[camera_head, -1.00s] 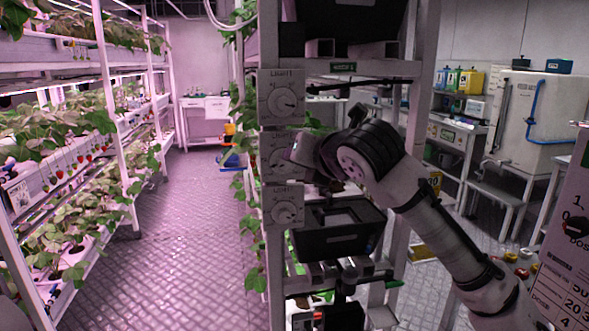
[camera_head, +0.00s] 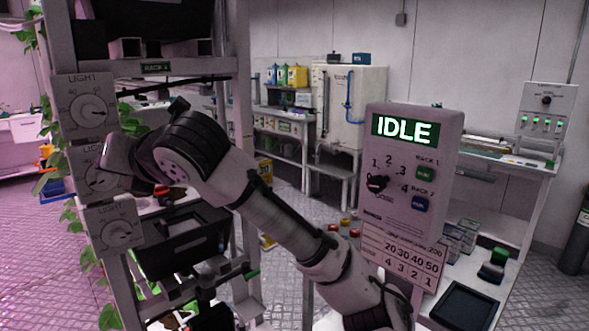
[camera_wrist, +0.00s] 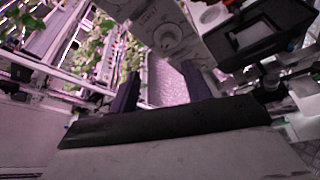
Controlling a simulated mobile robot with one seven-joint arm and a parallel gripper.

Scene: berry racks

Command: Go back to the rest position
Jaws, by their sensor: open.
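My gripper (camera_wrist: 162,90) shows in the wrist view with its two dark fingers spread apart and nothing between them. In the head view, my arm reaches up and left from the lower right, and the wrist end (camera_head: 118,158) is in front of the rack's middle light dial. The fingertips cannot be made out there. In the wrist view a light dial (camera_wrist: 167,36) lies beyond the fingers.
The rack post holds several light dials, one at the top (camera_head: 90,112) and one lower (camera_head: 118,232). A black crate (camera_head: 182,240) sits on the rack beside my arm. A control panel reading IDLE (camera_head: 412,190) stands at right. Floor shows between rack and benches.

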